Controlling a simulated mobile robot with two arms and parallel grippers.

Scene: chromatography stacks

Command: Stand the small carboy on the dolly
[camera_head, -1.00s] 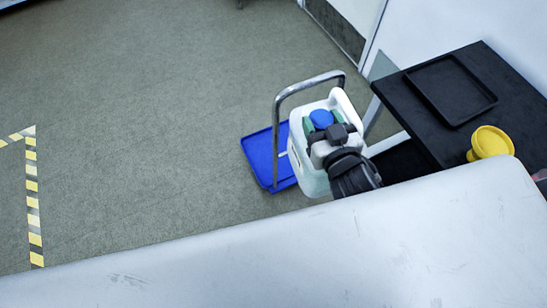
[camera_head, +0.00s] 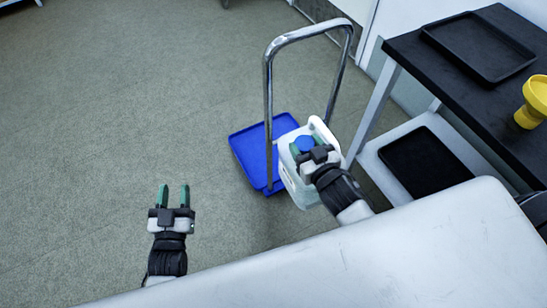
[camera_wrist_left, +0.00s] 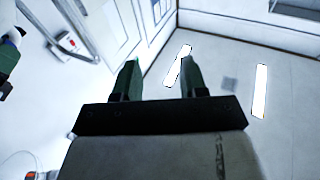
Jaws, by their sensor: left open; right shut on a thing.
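The small carboy (camera_head: 296,182) is a white jug with a blue cap, in the head view's middle right. My right gripper (camera_head: 306,157) is shut on it near the cap, and the carboy looks roughly upright. The dolly (camera_head: 249,151) has a blue platform and a tall chrome push handle (camera_head: 268,85). The carboy appears beside the handle, right of the visible platform, and covers part of the handle's right post. I cannot tell its height above the floor. My left gripper (camera_head: 174,190) is open and empty, left of the dolly; its green fingers (camera_wrist_left: 160,78) show in the left wrist view.
A black-topped table (camera_head: 405,48) at the right holds a black tray (camera_head: 478,46) and a yellow funnel-like thing (camera_head: 536,100). A lower shelf (camera_head: 375,160) holds another black tray (camera_head: 425,163). The floor (camera_head: 110,110) left of the dolly is clear.

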